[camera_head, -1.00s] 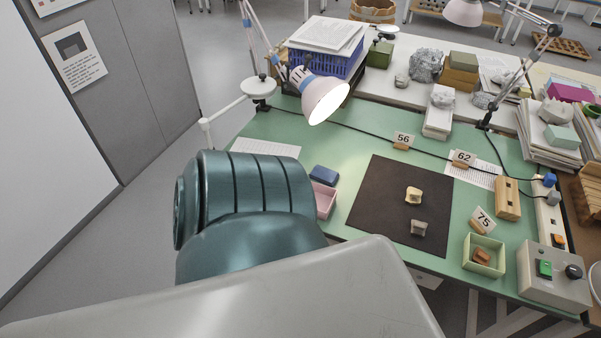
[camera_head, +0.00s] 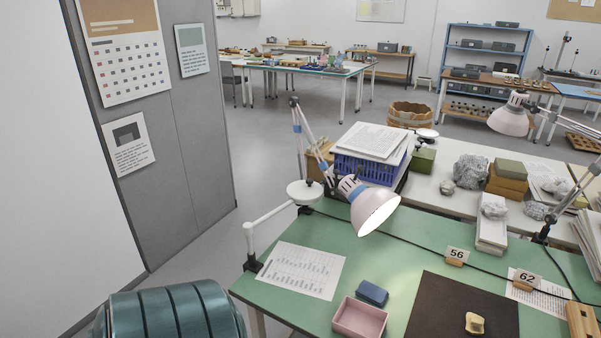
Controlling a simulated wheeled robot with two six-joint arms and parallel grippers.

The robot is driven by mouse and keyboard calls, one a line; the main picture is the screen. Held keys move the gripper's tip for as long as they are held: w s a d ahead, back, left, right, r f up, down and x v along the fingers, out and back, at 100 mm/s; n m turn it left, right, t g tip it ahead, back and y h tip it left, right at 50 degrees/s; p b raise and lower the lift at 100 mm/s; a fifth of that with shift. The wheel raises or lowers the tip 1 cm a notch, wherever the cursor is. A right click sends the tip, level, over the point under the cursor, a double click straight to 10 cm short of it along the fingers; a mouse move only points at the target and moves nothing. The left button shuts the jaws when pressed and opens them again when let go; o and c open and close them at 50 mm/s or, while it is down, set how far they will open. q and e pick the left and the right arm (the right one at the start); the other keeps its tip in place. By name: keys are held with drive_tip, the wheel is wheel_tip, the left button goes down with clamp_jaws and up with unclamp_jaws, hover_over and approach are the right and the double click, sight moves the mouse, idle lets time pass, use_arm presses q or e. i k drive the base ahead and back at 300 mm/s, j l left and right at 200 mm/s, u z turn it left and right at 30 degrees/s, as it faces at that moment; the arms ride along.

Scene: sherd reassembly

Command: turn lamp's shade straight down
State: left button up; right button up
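The near lamp's shade (camera_head: 369,207) is pale pink, on a jointed arm with blue bands that stands at the back left of the green table. The shade is tilted, its lit opening facing down and to the right. A second lamp with a pale pink shade (camera_head: 509,118) is at the upper right; its shade also looks tilted. Neither of my grippers is in view. Nothing touches the near lamp's shade.
A white jointed arm with a round disc (camera_head: 303,191) is clamped left of the lamp. A blue crate (camera_head: 366,168) with papers stands behind the shade. The green table (camera_head: 308,316) holds a printed sheet (camera_head: 295,270), a pink tray (camera_head: 360,318), a blue box (camera_head: 372,293) and a dark mat (camera_head: 433,310).

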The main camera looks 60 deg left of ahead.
sight(370, 207)
drive_tip(key=j+u, duration=0.45)
drive_tip(key=j, duration=2.2)
drive_tip(key=i, duration=0.05)
